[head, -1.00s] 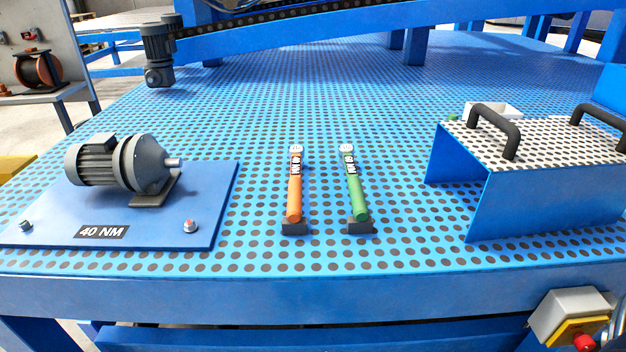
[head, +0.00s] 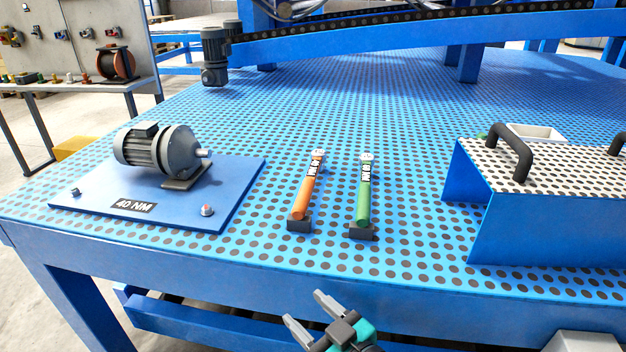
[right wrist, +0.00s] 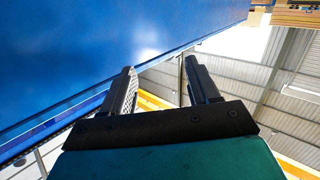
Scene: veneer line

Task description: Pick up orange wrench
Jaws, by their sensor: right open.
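The orange wrench (head: 306,190) lies on the blue dotted table, its near end resting on a small dark block and its head pointing away from me. Its label is black and white. A green wrench (head: 363,195) lies just right of it on a similar block. My right gripper (head: 308,314) is open and empty, in front of the table's front edge and apart from both wrenches. In the right wrist view its two fingers (right wrist: 160,90) are spread with nothing between them. My left gripper is not in view.
A blue plate (head: 110,193) marked 40 NM carries a grey motor (head: 160,152) to the left. A blue box-like cover (head: 545,220) with black handles stands to the right. The blue front beam (head: 200,275) lies between my gripper and the tabletop. The table behind the wrenches is clear.

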